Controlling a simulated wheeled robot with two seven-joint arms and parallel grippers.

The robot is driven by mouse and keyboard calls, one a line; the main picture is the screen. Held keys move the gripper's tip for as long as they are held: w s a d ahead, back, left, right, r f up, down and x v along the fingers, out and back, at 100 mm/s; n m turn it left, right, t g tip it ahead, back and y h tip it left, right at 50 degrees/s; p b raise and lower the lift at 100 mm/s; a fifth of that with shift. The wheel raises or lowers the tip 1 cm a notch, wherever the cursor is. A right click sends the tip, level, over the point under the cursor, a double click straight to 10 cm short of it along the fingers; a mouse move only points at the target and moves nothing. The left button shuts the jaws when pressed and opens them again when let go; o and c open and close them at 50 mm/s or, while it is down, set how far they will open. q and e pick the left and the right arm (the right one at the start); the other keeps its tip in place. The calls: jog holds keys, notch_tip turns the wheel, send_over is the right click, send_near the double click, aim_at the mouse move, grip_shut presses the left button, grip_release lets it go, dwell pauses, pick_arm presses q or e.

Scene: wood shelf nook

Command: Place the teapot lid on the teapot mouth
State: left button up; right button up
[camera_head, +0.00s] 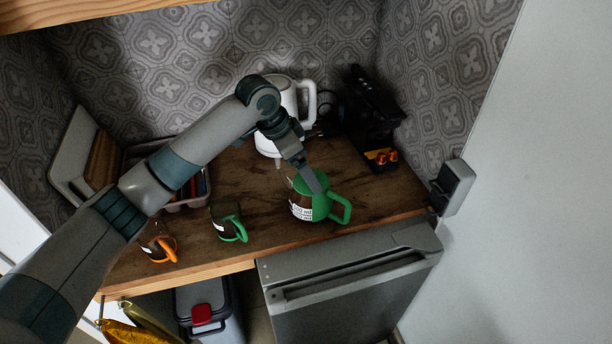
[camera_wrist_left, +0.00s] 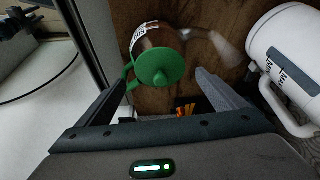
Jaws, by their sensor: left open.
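The glass teapot (camera_head: 302,206) with a green handle (camera_head: 341,209) stands upright near the counter's front edge. Its glass body (camera_wrist_left: 158,36) also shows in the left wrist view. The green lid (camera_wrist_left: 160,66), with a round knob, lies over the top of the teapot; I cannot tell whether it is fully seated. My left gripper (camera_head: 307,181) is just above the lid. In the left wrist view my left gripper (camera_wrist_left: 165,78) is open, with a finger on each side of the lid and gaps between. My right gripper is in neither view.
A white kettle (camera_head: 291,103) stands behind the teapot. A green-handled cup (camera_head: 228,226) and an orange-handled cup (camera_head: 158,246) are to its left. A black machine (camera_head: 374,108) stands at the back right. A tray (camera_head: 186,201) is behind the cups. The wooden counter (camera_head: 266,217) is bare between cup and teapot.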

pick_arm(q)
jog(key=b+v, duration=0.2)
jog(key=v, duration=0.7)
